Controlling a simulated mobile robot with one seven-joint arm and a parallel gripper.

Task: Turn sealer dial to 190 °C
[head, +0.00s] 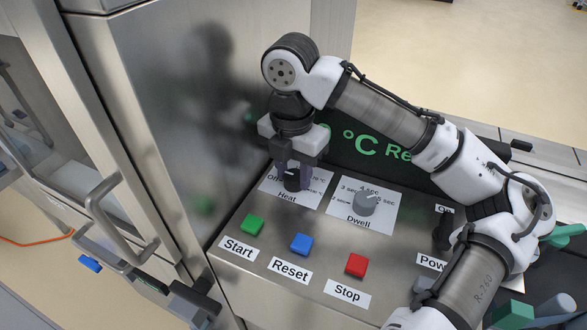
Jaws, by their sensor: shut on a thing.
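The heat dial (292,184) is a dark knob on a white plate labelled "Heat" (287,198), at the upper left of the sloped control panel in the head view. "Off" and parts of temperature marks show around it. My gripper (295,176) points down from above, with its fingers shut on the dial. The fingers hide much of the dial and some marks, so I cannot tell which temperature it points to. A dark display (370,150) behind shows green "°C Re", partly hidden by my arm.
The grey Dwell dial (366,203) stands just right of the Heat plate. Green Start (251,225), blue Reset (301,244) and red Stop (355,265) buttons lie in front. A dark power switch (443,231) is at the right. A steel cabinet wall (165,120) rises close on the left.

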